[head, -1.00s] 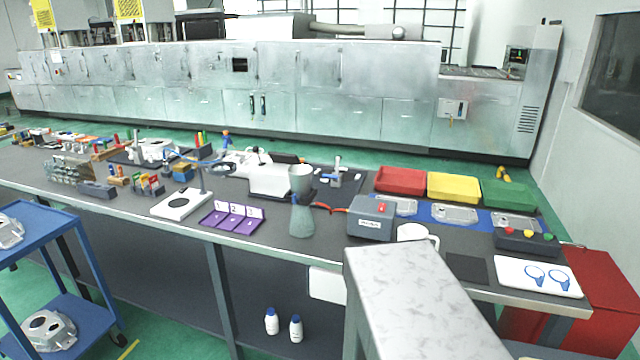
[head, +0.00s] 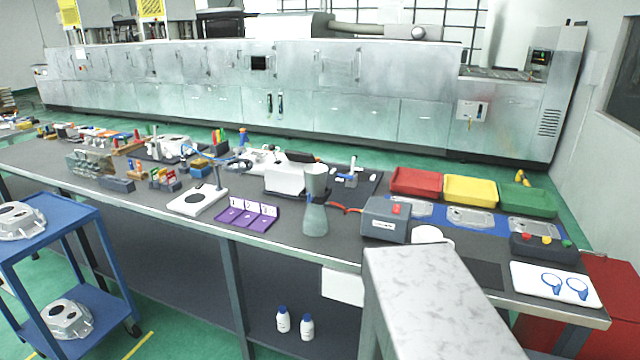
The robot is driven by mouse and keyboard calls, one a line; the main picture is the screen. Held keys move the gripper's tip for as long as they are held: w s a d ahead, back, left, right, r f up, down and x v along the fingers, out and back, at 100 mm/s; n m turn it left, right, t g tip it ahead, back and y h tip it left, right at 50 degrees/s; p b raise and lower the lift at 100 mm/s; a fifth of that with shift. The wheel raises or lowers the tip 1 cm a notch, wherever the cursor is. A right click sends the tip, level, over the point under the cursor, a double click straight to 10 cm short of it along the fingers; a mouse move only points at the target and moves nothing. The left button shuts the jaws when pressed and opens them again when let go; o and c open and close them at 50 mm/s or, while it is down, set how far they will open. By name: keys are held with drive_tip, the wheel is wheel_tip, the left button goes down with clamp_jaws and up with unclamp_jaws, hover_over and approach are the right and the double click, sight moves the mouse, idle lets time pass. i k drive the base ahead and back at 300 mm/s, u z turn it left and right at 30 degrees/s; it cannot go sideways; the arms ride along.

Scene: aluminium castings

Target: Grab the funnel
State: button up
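An hourglass-shaped, grey, partly see-through piece stands upright near the front edge of the grey workbench (head: 285,237). Its upper part is a cup that narrows downward and looks like the funnel (head: 316,180). Its lower part widens toward the bench like a flask (head: 315,221). I cannot tell whether the two are separate pieces. My gripper is not in view, and nothing is seen touching the funnel.
A purple numbered tray (head: 247,217) and a white stand base (head: 196,201) lie left. A grey box with a red top (head: 385,220) stands right. A pale slab-topped block (head: 430,300) rises in front. A blue cart (head: 50,225) stands far left.

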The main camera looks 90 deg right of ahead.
sight(315, 175)
drive_tip(key=z, duration=1.15)
drive_tip(key=i, duration=0.55)
drive_tip(key=u, duration=0.1)
drive_tip(key=k, duration=0.55)
drive_tip(key=u, duration=0.05)
